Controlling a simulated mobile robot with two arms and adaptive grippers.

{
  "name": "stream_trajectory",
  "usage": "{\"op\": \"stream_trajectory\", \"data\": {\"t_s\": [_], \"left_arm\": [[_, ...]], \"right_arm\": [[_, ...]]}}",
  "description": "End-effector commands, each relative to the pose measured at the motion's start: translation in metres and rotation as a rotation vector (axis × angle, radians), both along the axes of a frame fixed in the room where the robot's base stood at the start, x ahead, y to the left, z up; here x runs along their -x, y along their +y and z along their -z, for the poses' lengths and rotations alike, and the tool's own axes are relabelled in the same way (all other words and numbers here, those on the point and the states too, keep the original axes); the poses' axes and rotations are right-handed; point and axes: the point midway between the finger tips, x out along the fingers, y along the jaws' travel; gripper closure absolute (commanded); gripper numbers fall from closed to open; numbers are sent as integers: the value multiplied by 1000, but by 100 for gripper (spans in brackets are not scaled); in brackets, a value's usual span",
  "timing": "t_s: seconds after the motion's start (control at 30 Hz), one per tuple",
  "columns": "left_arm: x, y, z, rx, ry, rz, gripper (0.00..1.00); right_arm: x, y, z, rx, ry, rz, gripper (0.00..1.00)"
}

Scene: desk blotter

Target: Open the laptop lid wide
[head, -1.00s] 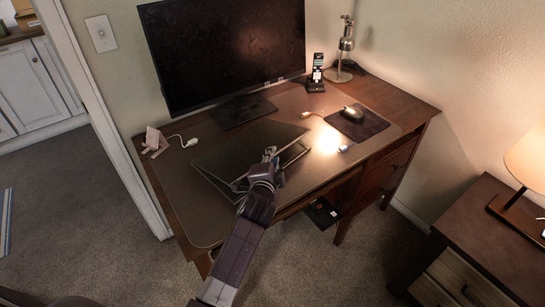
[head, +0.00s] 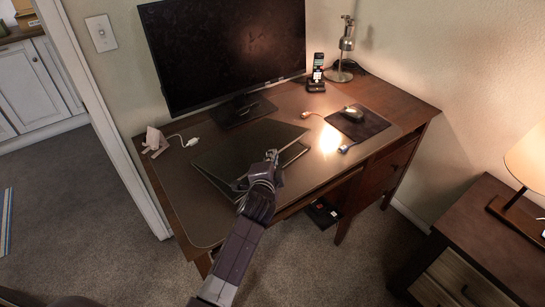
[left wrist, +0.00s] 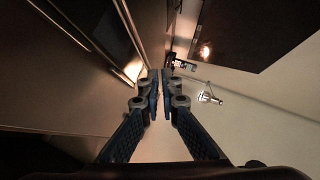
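The dark laptop lies on the desk blotter, its lid (head: 243,145) raised a little at the front, with a narrow gap above the base (head: 291,154). My left gripper (head: 271,156) is at the laptop's front edge, by the gap, and hides part of that edge. Whether it touches the lid is not clear. In the left wrist view my left gripper (left wrist: 160,76) has its fingers close together with nothing visible between them. A dark laptop edge (left wrist: 75,30) runs diagonally at the upper left there. My right gripper is not in view.
A monitor (head: 225,50) stands behind the laptop. A mouse (head: 353,111) on a dark pad (head: 365,125), a phone (head: 317,75) and a metal lamp (head: 346,45) are at the right. Cables lie on both sides. Bare blotter (head: 205,225) shows in front at left.

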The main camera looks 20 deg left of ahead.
Motion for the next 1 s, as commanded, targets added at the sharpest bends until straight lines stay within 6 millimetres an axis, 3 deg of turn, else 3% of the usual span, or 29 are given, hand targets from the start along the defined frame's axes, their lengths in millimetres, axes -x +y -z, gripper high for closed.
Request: {"op": "stream_trajectory", "data": {"t_s": [0.1, 0.43, 1.0], "left_arm": [[0, 0, 1, 0, 1, -1, 81], [3, 0, 0, 0, 2, 0, 81], [41, -8, -7, 2, 3, 1, 81]], "right_arm": [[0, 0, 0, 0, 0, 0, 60], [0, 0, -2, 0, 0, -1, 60], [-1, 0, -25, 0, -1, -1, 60]]}}
